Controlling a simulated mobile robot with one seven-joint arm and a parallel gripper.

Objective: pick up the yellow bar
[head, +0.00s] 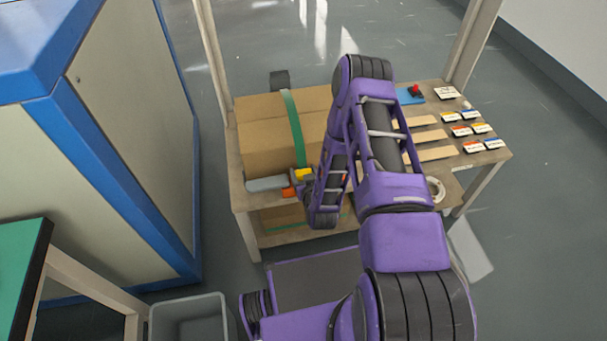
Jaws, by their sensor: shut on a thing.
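A small yellow piece, which I take to be the yellow bar (304,174), shows at the front of the workbench, beside the cardboard box. My gripper (298,186) is at the bench's front edge, right at the yellow piece, and is shut on it. My purple forearm and wrist cover much of the gripper and the area to its right, so the fingers and the bar's full length are hidden. I cannot tell whether the bar is clear of the bench top.
A cardboard box (262,140) with a green strap (294,125) stands behind the gripper. A grey rounded object (266,184) and an orange piece (288,192) lie close left. Wooden strips (428,136), small labelled boxes (461,131) and a tape roll (436,188) are to the right.

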